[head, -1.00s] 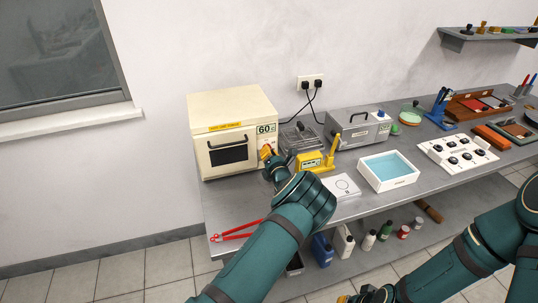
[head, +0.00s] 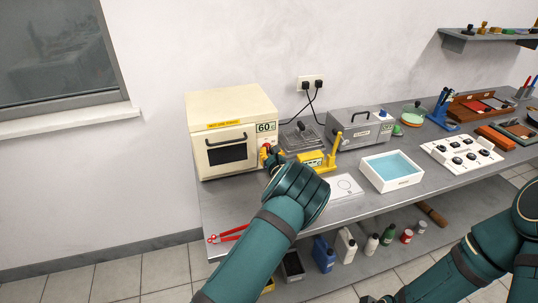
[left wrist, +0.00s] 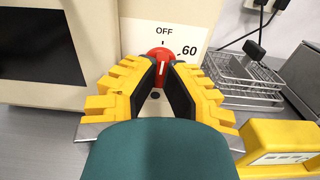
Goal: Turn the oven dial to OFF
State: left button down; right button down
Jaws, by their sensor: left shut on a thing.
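The cream oven (head: 228,160) stands at the left end of the bench, with a 60 °C sign on its front. Its red dial (left wrist: 161,54) has a white line that looks upright in the left wrist view, pointing up towards the printed OFF (left wrist: 164,30); the printed 60 (left wrist: 188,51) lies to its right. My left gripper (left wrist: 163,75) is shut on the dial, with a dark pad on either side of it. In the head view the left gripper (head: 270,155) is at the oven's right front.
A wire rack (left wrist: 243,78) and a yellow device (head: 312,159) stand close to the right of the dial. A white tray of blue liquid (head: 391,170) is farther right. Red tongs (head: 227,234) lie at the bench's front left. Several bottles stand on the lower shelf.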

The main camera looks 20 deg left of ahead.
pick_arm(q)
jog(key=shift+w+r+n, duration=0.1)
jog(key=shift+r+n, duration=0.15)
jog(key=shift+n, duration=0.05)
jog(key=c, duration=1)
grip_release()
jog(key=shift+a+f, duration=0.1)
jog(key=shift+f, duration=0.1)
jog(key=v, duration=1.2)
